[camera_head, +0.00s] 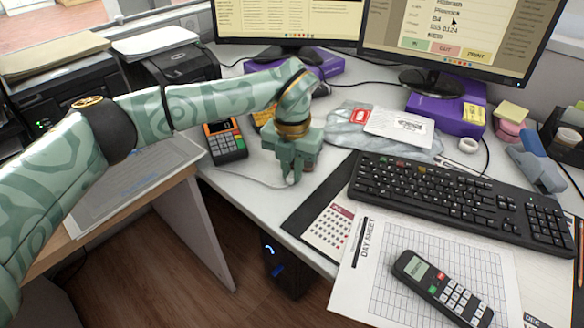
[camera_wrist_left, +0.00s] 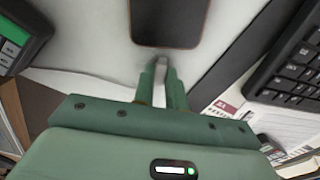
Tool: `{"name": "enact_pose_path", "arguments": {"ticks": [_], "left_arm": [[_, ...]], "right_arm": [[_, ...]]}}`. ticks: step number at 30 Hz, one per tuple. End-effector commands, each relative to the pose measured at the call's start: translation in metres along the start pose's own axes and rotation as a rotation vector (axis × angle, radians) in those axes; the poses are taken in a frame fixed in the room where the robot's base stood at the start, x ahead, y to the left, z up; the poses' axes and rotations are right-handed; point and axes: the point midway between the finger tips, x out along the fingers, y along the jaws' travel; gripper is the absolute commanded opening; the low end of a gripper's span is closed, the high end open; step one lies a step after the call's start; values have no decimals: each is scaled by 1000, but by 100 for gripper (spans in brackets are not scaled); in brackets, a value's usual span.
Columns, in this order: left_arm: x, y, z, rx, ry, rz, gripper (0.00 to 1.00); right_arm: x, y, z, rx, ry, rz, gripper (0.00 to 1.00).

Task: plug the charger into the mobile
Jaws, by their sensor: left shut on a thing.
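My left gripper (camera_head: 290,180) is low over the white desk, left of the keyboard. In the left wrist view its two fingers (camera_wrist_left: 162,68) are shut on the charger's small pale plug (camera_wrist_left: 162,60). The charger's thin white cable (camera_head: 250,183) lies on the desk to the left of the gripper. The mobile (camera_wrist_left: 170,20), dark with a copper-coloured rim, lies flat just beyond the fingertips. The plug points at the mobile's near edge; I cannot tell whether they touch. In the head view the gripper hides most of the mobile. My right gripper is not in view.
A card terminal (camera_head: 226,141) stands left of the gripper. A black keyboard (camera_head: 450,205) lies to the right. A cordless handset (camera_head: 440,287) rests on the day sheet (camera_head: 365,285) in front. A grey parcel bag (camera_head: 350,125) lies behind. The desk's front edge is close.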

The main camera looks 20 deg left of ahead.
Motion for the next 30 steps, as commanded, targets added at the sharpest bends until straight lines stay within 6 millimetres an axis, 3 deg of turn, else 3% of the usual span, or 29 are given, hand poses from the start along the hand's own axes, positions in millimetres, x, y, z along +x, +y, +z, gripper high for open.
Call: {"name": "enact_pose_path", "arguments": {"ticks": [28, 30], "left_arm": [[0, 1, 11, 1, 1, 0, 1], [0, 1, 11, 1, 1, 0, 27]], "right_arm": [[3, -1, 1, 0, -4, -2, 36], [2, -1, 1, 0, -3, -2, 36]]}}
